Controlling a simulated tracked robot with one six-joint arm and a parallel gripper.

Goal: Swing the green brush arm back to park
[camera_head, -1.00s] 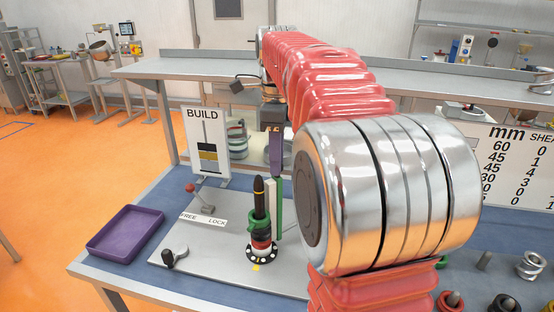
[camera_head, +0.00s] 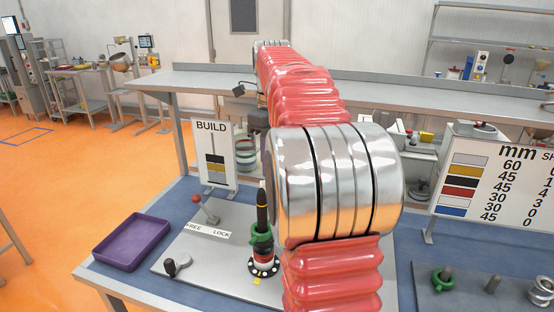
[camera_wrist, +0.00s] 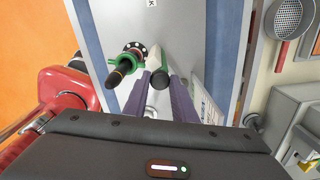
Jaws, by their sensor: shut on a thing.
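The green brush arm (camera_wrist: 158,50) shows end-on in the wrist view, with a dark round end toward the camera. My gripper (camera_wrist: 162,82) has its purple fingers on either side of it and is shut on it. In the head view my own arm hides the gripper and the brush arm. Beside the brush arm stands an upright screw post with a black tip (camera_head: 262,203), which also shows in the wrist view (camera_wrist: 120,72). It carries a green ring with handles (camera_head: 261,236) above red, white and black pieces.
A grey board (camera_head: 185,264) lies on the blue bench, with a red-knobbed FREE/LOCK lever (camera_head: 206,211) and a small black-knobbed crank (camera_head: 176,265). A purple tray (camera_head: 131,242) is at left. The BUILD sign (camera_head: 214,155) stands behind; a mm chart (camera_head: 490,180) is at right.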

